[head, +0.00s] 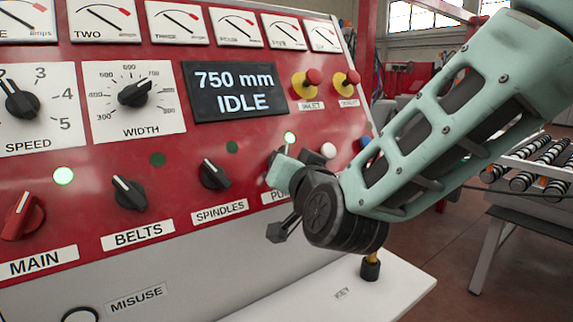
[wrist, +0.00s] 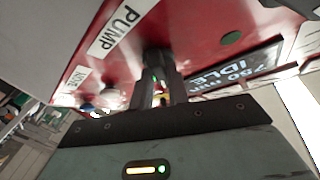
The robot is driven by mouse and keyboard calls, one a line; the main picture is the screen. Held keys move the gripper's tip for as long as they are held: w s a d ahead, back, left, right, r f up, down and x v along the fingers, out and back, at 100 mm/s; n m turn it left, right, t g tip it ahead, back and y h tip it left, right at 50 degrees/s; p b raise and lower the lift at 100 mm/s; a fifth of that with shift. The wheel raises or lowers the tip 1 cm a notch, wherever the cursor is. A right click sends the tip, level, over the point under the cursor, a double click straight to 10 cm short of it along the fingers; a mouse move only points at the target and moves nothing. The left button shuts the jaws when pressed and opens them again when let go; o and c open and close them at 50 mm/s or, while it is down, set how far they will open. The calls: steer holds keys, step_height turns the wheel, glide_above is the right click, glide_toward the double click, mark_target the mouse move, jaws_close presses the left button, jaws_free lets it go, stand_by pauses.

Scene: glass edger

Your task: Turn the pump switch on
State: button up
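The pump switch (wrist: 157,58) is a dark knob on the red panel, above its PUMP label (head: 277,195); the label also shows in the wrist view (wrist: 122,27). In the head view the knob is hidden behind my gripper, whose tips are hidden too. The knob's pointer angle is hidden.
The MAIN switch (head: 22,215) has a lit green lamp; the BELTS (head: 129,193) and SPINDLES (head: 213,174) switches have dark lamps. The display (head: 234,91) reads 750 mm IDLE. White (head: 328,151) and blue (head: 365,142) buttons are beside my wrist. A pale ledge (head: 340,290) juts out below.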

steer(key=o, duration=0.3)
steer(key=b+v, duration=0.6)
steer(key=v, duration=1.1)
steer(key=shift+s, duration=0.25)
